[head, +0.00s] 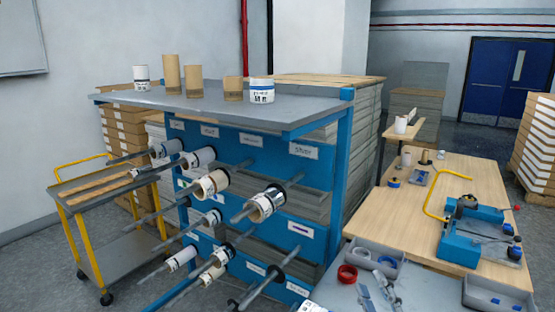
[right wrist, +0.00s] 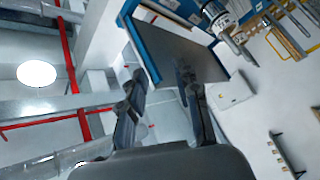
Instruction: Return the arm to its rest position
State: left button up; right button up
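My right gripper (head: 377,293) shows small at the bottom of the head view, in front of a grey worktop. In the right wrist view its two dark fingers (right wrist: 163,98) stand apart with nothing between them, so it is open and empty. The wrist view behind the fingers shows a tilted scene with the blue-edged rack top, walls and red pipes. My left gripper is not seen in the head view.
A blue rack (head: 345,165) carries rolls on rods that stick out towards me. Cores and rolls stand on its grey top (head: 210,105). A yellow-handled cart (head: 125,250) is at left. A wooden table (head: 405,215) with a blue device (head: 465,250) is at right. Grey bins (head: 490,297) stand near the gripper.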

jog(key=s+d+f+m+g+h, duration=0.2)
jog(key=f+m+g, duration=0.1)
jog(key=f, duration=0.3)
jog(key=s+d+f+m+g+h, duration=0.2)
jog(key=d+f+m, duration=0.1)
jog(key=f, duration=0.2)
jog(key=s+a+f+m+g+y, duration=0.2)
jog(key=s+f+m+g, duration=0.2)
jog(key=s+f+g, duration=1)
jog(key=s+f+t, duration=0.1)
jog(key=s+f, duration=0.3)
jog(key=f, duration=1)
jog(key=s+f, duration=0.4)
jog(key=f, duration=1.1)
jog(key=s+d+f+g, duration=0.1)
jog(key=s+d+f, duration=0.1)
jog(key=s+f, duration=1.3)
jog(key=shift+s+d+f+b, duration=0.3)
jog(key=shift+s+f+b, duration=0.15)
jog(key=shift+s, duration=0.2)
